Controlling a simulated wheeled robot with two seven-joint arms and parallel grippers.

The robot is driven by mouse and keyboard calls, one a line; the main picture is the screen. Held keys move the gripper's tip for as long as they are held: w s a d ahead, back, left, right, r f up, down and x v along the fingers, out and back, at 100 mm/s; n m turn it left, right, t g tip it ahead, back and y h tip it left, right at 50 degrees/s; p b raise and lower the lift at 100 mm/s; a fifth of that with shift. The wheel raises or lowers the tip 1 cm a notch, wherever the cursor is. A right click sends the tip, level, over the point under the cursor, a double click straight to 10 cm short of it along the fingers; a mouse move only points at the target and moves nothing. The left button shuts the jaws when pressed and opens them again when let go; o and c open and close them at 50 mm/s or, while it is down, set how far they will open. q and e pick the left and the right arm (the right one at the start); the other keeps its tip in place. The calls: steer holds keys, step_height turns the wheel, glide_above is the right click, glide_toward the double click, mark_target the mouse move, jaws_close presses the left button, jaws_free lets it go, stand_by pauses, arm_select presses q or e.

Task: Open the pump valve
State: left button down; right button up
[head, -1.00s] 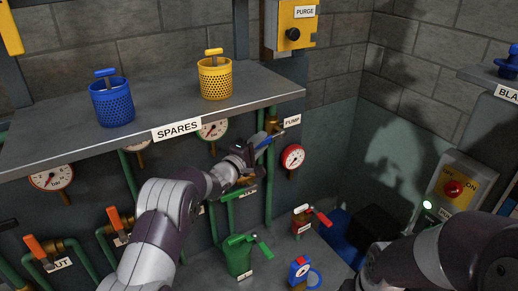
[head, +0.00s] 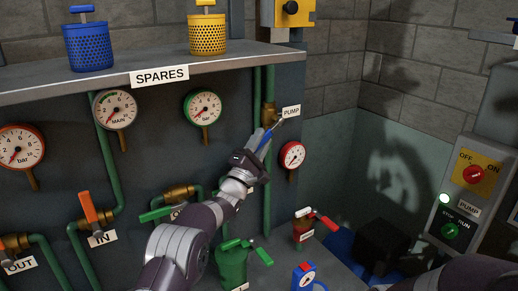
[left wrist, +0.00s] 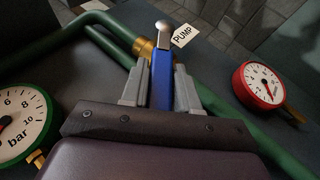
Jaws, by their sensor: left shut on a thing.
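The pump valve is a brass fitting (head: 269,112) on a vertical green pipe, beside a white PUMP label (head: 291,112). Its blue lever (head: 267,145) has a silver tip. My left gripper (head: 262,148) is at the lever in the head view. In the left wrist view the grey fingers (left wrist: 158,90) stand on both sides of the blue lever (left wrist: 161,78) and are shut on it. The brass fitting (left wrist: 143,47) shows just behind, and the silver tip sticks out beyond the fingers. My right gripper is out of view; only part of that arm shows at the lower right.
A red gauge (head: 292,155) hangs right of the valve, and a green-rimmed gauge (head: 203,107) left of it. The SPARES shelf (head: 110,78) overhangs above with blue and yellow baskets. Green and red cans stand below. A control panel (head: 466,195) is at the right.

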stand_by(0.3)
arm_select(q)
steer(key=c, duration=1)
jaws_free()
steer(key=shift+d, duration=0.1)
steer(key=shift+o, duration=0.4)
steer(key=shift+s+d, duration=0.1)
steer(key=shift+d, duration=0.05)
steer(key=b+v, duration=0.4)
steer(key=v, duration=0.8)
steer(key=shift+s+f, duration=0.15)
steer(key=shift+s, duration=0.05)
